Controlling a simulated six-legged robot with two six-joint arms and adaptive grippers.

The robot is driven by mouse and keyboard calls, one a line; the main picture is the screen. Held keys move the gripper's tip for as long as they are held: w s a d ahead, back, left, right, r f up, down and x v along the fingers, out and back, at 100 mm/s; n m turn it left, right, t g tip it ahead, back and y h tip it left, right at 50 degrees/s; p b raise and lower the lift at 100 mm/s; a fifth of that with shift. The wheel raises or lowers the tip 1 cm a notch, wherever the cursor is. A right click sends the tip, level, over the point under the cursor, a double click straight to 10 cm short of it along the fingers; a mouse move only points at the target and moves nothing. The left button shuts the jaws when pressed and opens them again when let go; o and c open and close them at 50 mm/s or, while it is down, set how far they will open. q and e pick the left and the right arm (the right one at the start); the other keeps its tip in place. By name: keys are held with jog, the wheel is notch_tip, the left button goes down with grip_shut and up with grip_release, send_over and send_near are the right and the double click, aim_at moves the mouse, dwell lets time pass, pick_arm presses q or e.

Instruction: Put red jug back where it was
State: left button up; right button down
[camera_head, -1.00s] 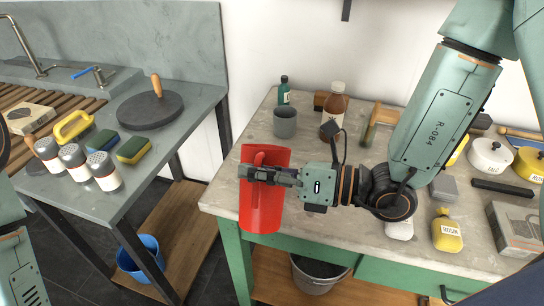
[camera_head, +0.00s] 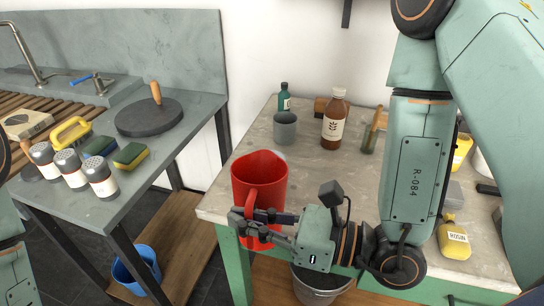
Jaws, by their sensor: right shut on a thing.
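The red jug (camera_head: 260,172) is near the left front corner of the stone-topped green table (camera_head: 212,208). It looks about upright, with its open mouth up and its handle toward me. My right gripper (camera_head: 240,216) is shut on the jug's handle side.
A grey cup (camera_head: 285,128), a green bottle (camera_head: 284,97) and a brown bottle (camera_head: 334,119) stand behind the jug. A yellow rosin bottle (camera_head: 454,238) is at the right. A grey bucket (camera_head: 318,283) sits below the front edge. Shakers (camera_head: 99,172) stand on the left counter.

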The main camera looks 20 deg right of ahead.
jog(key=shift+s+a+f+n+b, duration=0.2)
jog(key=shift+s+f+n, duration=0.1)
jog(key=shift+f+n, duration=0.15)
jog(key=shift+s+a+f+n+b, duration=0.1)
jog(key=shift+s+f+n+b, duration=0.15)
jog(key=shift+f+n, duration=0.2)
